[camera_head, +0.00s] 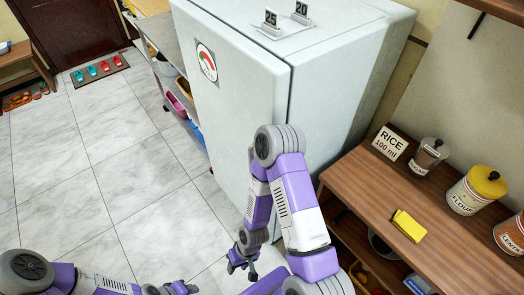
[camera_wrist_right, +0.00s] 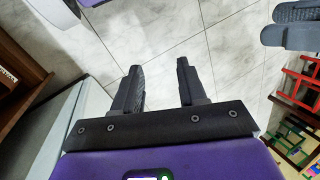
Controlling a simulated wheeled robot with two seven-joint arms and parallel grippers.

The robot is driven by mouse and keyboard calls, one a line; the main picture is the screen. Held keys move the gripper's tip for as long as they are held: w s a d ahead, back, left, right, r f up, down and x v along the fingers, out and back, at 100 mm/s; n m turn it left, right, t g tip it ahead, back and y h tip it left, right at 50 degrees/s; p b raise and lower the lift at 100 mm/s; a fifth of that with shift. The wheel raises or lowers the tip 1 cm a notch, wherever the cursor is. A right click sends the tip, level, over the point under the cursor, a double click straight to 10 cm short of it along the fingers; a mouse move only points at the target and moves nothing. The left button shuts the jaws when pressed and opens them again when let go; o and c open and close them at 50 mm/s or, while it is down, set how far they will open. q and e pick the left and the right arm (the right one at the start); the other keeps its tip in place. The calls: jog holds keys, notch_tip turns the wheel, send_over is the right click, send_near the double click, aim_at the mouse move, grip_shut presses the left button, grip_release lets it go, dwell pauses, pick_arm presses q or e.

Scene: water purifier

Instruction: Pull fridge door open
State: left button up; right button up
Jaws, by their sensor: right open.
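The white fridge (camera_head: 340,70) stands in the middle of the head view. Its door (camera_head: 225,105) faces left, bears a round gauge picture and looks closed against the body. No handle shows clearly, and my right arm covers the lower part of the door's near edge. My right gripper (camera_head: 242,264) hangs low in front of the fridge, apart from the door. In the right wrist view it is open (camera_wrist_right: 158,72), with only floor tiles between its fingers. My left gripper (camera_head: 178,289) is at the bottom edge, partly cut off, and its jaws are unclear.
A wooden counter (camera_head: 450,250) stands right of the fridge, holding a rice card (camera_head: 390,143), jars and a yellow cloth (camera_head: 409,225). Number blocks (camera_head: 271,19) sit on the fridge top. A shelf with bins (camera_head: 178,103) stands beyond the door. The tiled floor (camera_head: 110,160) at left is clear.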

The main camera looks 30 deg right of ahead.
aim_at(251, 163)
jog(key=s+d+r+n+g+h+p, duration=0.4)
jog(key=d+r+n+g+h+p, duration=0.45)
jog(key=n, duration=0.45)
jog(key=w+d+r+n+t+h+p, duration=0.3)
jog(key=w+r+n+t+h+p, duration=0.2)
jog(key=w+r+t+h+p, duration=0.15)
jog(key=w+a+r+n+t+h+p, duration=0.25)
jog(key=w+r+n+t+h, duration=0.35)
jog(key=w+r, duration=0.7)
jog(key=d+m+p, duration=0.1)
jog(key=d, duration=0.7)
jog(key=shift+w+r+t+h, duration=0.3)
jog(key=shift+w+r+t, duration=0.05)
jog(key=shift+r+t, duration=0.1)
jog(key=shift+a, duration=0.1)
grip_shut()
